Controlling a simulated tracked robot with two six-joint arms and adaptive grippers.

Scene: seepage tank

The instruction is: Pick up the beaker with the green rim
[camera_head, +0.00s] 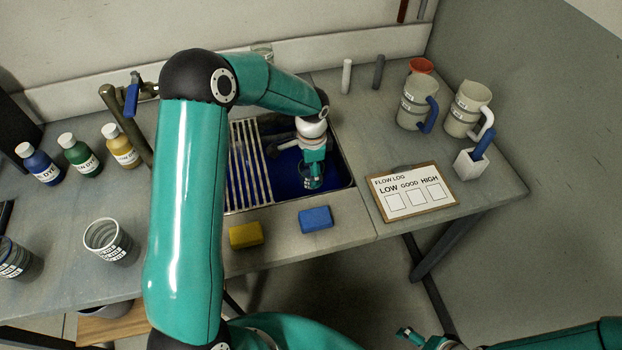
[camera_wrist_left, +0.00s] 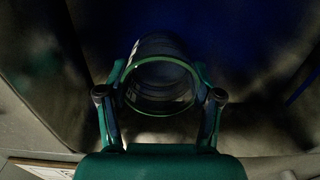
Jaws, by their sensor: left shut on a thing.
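The beaker with the green rim (camera_wrist_left: 160,86) shows in the left wrist view, its open mouth toward the camera and its body reaching away into the dark. My left gripper (camera_wrist_left: 160,98) has a finger on each side of it and is shut on it. In the head view my left gripper (camera_head: 313,179) is down in the sink (camera_head: 341,160), over deep blue; the beaker is hardly visible there. My right gripper (camera_head: 408,332) is low at the bottom edge, apart from the counter; its finger opening is too small to tell.
A slatted rack (camera_head: 247,165) covers the sink's left part. A yellow sponge (camera_head: 246,235) and a blue sponge (camera_head: 316,218) lie at the front edge. A flow log board (camera_head: 411,214), jugs (camera_head: 465,110) and a white holder (camera_head: 470,164) stand right. Dye bottles (camera_head: 80,154) and a beaker (camera_head: 109,241) stand left.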

